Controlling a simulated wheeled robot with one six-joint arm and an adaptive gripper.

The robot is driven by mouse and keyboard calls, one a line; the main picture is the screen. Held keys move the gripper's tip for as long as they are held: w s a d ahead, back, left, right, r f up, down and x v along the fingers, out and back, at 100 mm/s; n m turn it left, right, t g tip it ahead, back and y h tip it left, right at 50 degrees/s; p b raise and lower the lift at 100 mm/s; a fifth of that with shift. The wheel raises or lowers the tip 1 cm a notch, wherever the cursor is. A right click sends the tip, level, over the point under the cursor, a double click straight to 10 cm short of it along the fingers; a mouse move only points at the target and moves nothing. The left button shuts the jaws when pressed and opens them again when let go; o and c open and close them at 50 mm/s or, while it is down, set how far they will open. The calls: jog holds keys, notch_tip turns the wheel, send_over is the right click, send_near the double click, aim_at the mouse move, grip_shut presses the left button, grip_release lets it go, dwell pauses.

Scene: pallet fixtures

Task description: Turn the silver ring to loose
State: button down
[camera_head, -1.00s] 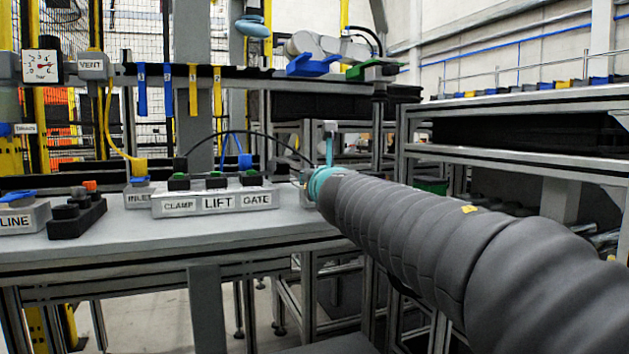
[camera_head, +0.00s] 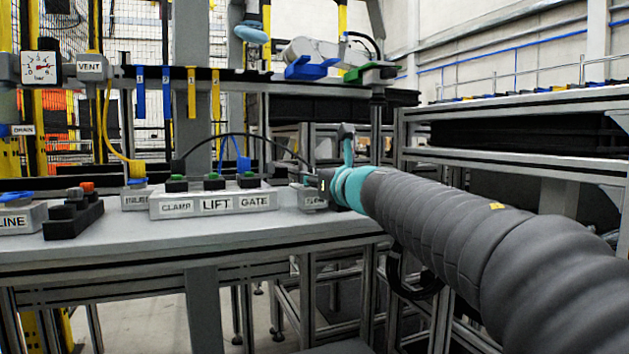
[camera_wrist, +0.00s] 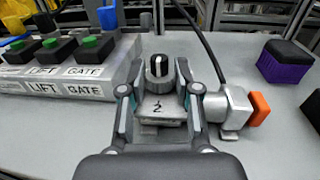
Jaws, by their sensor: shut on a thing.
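The silver ring (camera_wrist: 157,85) sits around the base of a dark knob (camera_wrist: 159,65) with a white stripe, seen in the wrist view. They stand on a small grey block (camera_wrist: 157,118) with a mark like a "2" on its front. My gripper (camera_wrist: 158,80) has one finger on each side of the ring and is shut on it. In the head view the block (camera_head: 312,203) shows at the bench's right end beside my teal wrist. The ring and fingertips are too small or hidden to make out there.
A panel (camera_head: 216,203) labelled CLAMP, LIFT and GATE with green-topped buttons stands just left. In the wrist view a metal fitting with an orange cap (camera_wrist: 258,109) and a black cable sit close right, with a purple-and-black block (camera_wrist: 284,62) beyond.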

jog(key=n+g+y, duration=0.1)
jog(key=y, duration=0.1)
jog(key=n+g+y, duration=0.1)
jog(key=n+g, duration=0.1)
jog(key=n+g+y+p, duration=0.1)
jog(key=g+y, duration=0.1)
jog(key=shift+w+d+r+n+y, duration=0.15)
jog(key=shift+w+d+n+y, duration=0.15)
jog(key=shift+w+n, duration=0.1)
jog(key=shift+n+g+y+p, duration=0.7)
jog(key=shift+n+g+y, duration=0.4)
jog(key=shift+n+g, duration=0.85)
jog(key=shift+g, duration=0.65)
jog(key=c, duration=0.8)
grip_release()
jog(key=v, duration=1.2)
jog(key=shift+f, duration=0.2)
jog(key=shift+a, duration=0.1)
